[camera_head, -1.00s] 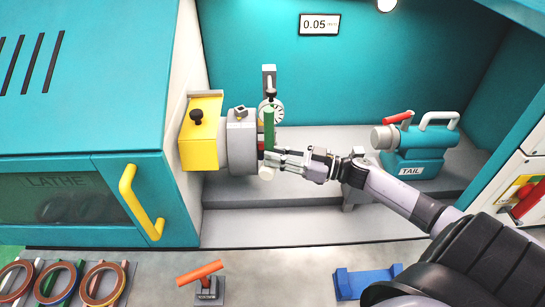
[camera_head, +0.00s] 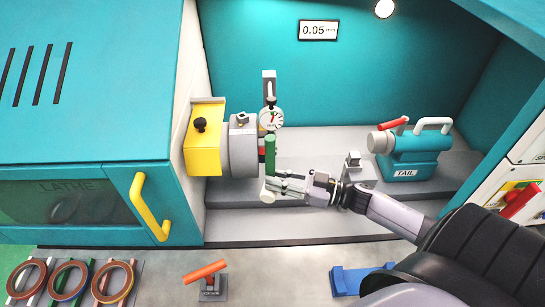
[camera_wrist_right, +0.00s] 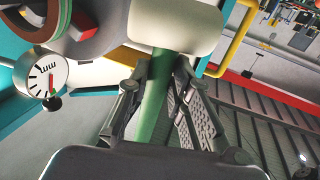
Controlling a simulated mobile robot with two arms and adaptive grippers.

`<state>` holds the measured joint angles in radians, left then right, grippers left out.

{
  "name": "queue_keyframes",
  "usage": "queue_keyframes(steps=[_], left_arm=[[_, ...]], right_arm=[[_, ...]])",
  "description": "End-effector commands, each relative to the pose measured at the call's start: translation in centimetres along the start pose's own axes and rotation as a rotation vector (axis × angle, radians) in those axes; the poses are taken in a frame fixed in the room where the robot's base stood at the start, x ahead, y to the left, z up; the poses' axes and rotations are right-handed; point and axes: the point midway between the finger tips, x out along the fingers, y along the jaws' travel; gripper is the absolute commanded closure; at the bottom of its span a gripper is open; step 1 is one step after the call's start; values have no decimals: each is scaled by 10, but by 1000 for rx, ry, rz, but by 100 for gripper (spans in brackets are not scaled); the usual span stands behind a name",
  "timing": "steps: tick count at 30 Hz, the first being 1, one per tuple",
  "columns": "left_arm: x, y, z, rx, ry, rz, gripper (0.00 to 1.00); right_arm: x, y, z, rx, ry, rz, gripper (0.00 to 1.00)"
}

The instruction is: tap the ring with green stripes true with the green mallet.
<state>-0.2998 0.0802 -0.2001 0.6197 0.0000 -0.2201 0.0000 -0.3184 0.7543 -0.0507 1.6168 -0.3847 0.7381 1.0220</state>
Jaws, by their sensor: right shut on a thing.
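The green mallet (camera_head: 270,156) has a green handle and a pale head. My right gripper (camera_head: 272,188) is shut on its handle close to the head, in front of the lathe chuck (camera_head: 243,150). In the right wrist view the pale head (camera_wrist_right: 175,28) is at the top, with the green handle running down between the fingers of my right gripper (camera_wrist_right: 165,95). A brown ring with a green stripe (camera_wrist_right: 40,20) shows at the upper left there, apart from the mallet head. My left gripper is out of view.
The tailstock (camera_head: 408,155) is to the right. Several striped rings (camera_head: 70,280), an orange-handled tool (camera_head: 206,272) and a blue holder (camera_head: 360,280) lie in front.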

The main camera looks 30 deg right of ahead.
Motion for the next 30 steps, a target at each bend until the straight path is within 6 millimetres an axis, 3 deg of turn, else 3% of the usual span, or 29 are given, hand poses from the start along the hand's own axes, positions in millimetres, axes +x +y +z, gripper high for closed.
queue_keyframes(steps=[13, 30], left_arm=[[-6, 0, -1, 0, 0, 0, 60], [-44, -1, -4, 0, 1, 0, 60]], right_arm=[[-2, -7, -2, 2, 2, -1, 100], [-20, -67, -4, 2, 3, 0, 100]])
